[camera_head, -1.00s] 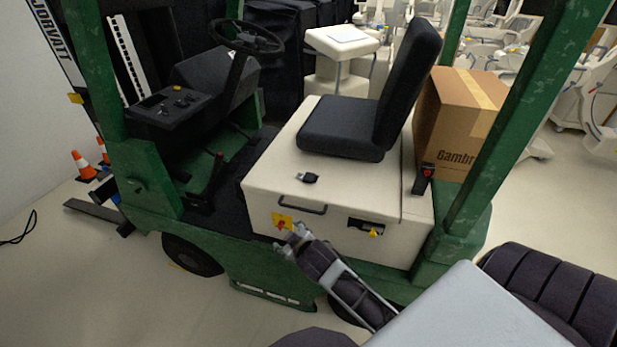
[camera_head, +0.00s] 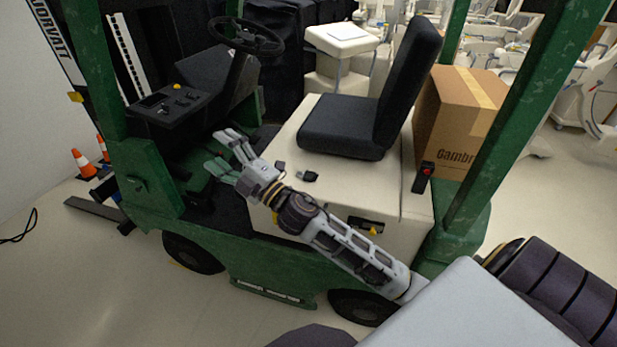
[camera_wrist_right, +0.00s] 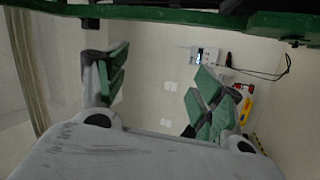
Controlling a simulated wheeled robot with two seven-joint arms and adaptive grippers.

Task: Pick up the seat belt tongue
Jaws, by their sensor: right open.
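The seat belt tongue (camera_head: 309,176) is a small black piece lying on the cream seat base (camera_head: 338,176), in front of the black seat. My right gripper (camera_head: 222,152) is open and empty, left of the tongue and apart from it, with its fingers pointing left toward the forklift's footwell. In the right wrist view its green-padded fingers (camera_wrist_right: 155,82) are spread with nothing between them, and the tongue does not show there. The black buckle with a red button (camera_head: 424,176) stands at the right of the seat base. My left gripper is out of view.
The green forklift has a steering wheel (camera_head: 246,37) and dark console (camera_head: 172,105) at left. The black seat (camera_head: 345,127) rises behind the tongue. Green posts flank the cab, and a cardboard box (camera_head: 446,115) stands behind the seat. The base top around the tongue is mostly clear.

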